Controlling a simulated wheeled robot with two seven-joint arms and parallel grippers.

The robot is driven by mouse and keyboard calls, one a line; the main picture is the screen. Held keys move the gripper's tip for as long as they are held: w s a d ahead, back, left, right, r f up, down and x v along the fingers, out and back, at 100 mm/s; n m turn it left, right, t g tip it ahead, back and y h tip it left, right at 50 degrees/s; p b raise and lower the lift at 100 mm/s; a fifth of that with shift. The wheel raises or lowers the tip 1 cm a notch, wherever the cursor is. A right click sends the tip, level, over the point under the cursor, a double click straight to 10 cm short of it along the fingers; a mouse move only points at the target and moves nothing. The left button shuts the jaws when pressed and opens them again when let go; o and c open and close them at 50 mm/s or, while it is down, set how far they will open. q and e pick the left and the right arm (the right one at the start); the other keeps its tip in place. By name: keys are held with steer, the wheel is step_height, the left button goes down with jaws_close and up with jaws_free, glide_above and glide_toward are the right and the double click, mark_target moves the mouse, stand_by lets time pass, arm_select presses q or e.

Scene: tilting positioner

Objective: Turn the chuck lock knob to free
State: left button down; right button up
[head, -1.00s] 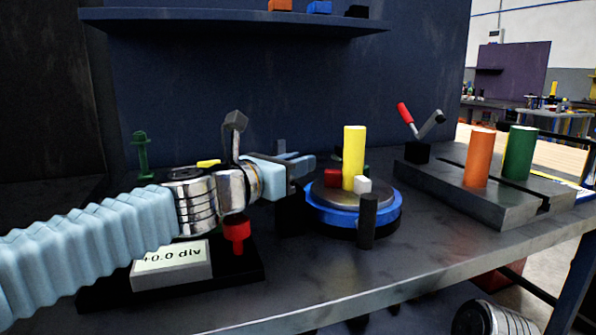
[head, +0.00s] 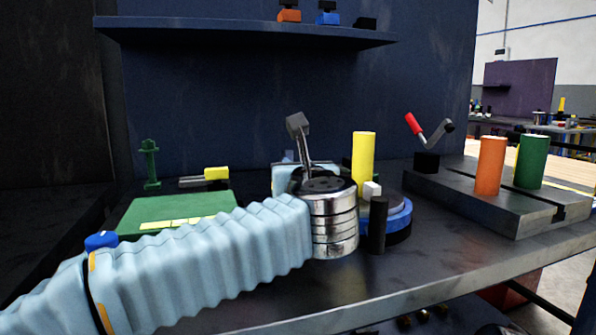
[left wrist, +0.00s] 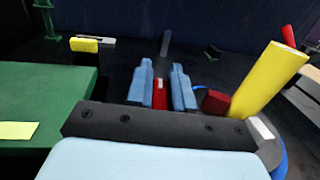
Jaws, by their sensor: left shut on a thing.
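The chuck is a disc on a blue ring (head: 399,222), with a yellow cylinder (head: 363,165) upright on it. In the left wrist view the yellow cylinder (left wrist: 266,80) is at the right, beside a dark red block (left wrist: 214,101). My left gripper (left wrist: 161,88) is shut on a red piece (left wrist: 160,95), apparently the chuck lock knob, just left of the chuck. Only part of the red piece shows between the light blue fingers. In the head view my wrist hides the fingertips and the left side of the chuck. My right gripper is not in view.
A green box (head: 165,208) lies left of my wrist, with a yellow-handled tool (head: 215,173) behind it. A black post (head: 379,225) stands before the chuck. A slotted block (head: 470,204) at right bears orange (head: 490,166) and green (head: 530,162) cylinders. A shelf (head: 250,31) hangs above.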

arm_select(q)
steer(key=shift+a+n+g+y, duration=0.1)
steer(key=shift+n+g+y, duration=0.2)
steer(key=shift+n+y, duration=0.7)
steer(key=shift+a+r+y, duration=0.1)
steer(key=shift+y, duration=0.4)
steer(key=c, duration=1.1)
jaws_free()
steer(key=shift+s+d, duration=0.2)
steer(key=shift+s, duration=0.15)
steer(key=b+v, duration=0.2)
steer(key=v, duration=1.1)
